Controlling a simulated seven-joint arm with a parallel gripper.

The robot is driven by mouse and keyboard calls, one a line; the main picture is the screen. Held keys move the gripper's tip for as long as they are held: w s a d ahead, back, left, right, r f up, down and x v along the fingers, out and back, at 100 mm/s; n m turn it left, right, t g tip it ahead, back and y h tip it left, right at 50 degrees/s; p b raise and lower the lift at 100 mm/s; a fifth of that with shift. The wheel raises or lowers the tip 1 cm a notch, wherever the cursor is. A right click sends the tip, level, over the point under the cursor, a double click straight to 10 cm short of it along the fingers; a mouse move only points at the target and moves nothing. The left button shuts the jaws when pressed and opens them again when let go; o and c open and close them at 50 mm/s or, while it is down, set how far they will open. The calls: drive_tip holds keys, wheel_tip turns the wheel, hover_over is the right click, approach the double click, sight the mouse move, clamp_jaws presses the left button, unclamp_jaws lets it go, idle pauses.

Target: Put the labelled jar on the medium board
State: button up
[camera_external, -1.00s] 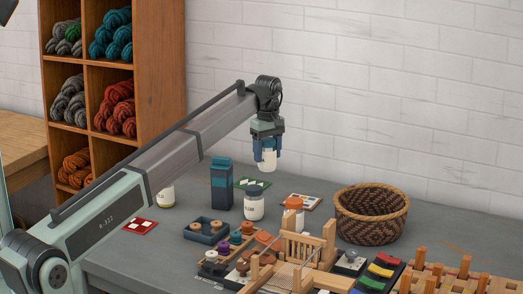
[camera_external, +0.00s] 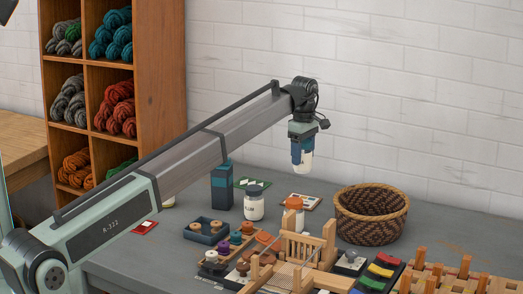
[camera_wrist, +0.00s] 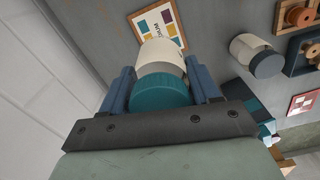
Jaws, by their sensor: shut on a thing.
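My gripper (camera_external: 302,162) is shut on a white jar with a teal lid (camera_wrist: 160,91) and holds it high above the table. Its pale body shows beside the blue finger in the external view (camera_external: 308,161); I cannot see a label on it. A board with coloured squares and lettering ending in "UM" (camera_wrist: 152,24) lies past the jar in the wrist view, partly hidden by it. It seems to be the pale board (camera_external: 312,203) behind the orange-lidded jar (camera_external: 293,207) in the external view. A white jar with a dark lid and printed label (camera_external: 254,206) stands left of it.
A woven basket (camera_external: 371,226) stands to the right. A dark blue carton (camera_external: 222,188), a green board (camera_external: 262,183) and a red board (camera_external: 146,227) are at left. Spool trays and a small wooden loom (camera_external: 308,245) crowd the front.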

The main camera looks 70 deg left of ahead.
drive_tip(key=shift+f, duration=4.8)
drive_tip(key=shift+f, duration=0.1)
drive_tip(key=o, duration=1.2)
wheel_tip(320, 180, up, 12)
drive_tip(key=shift+r, duration=0.1)
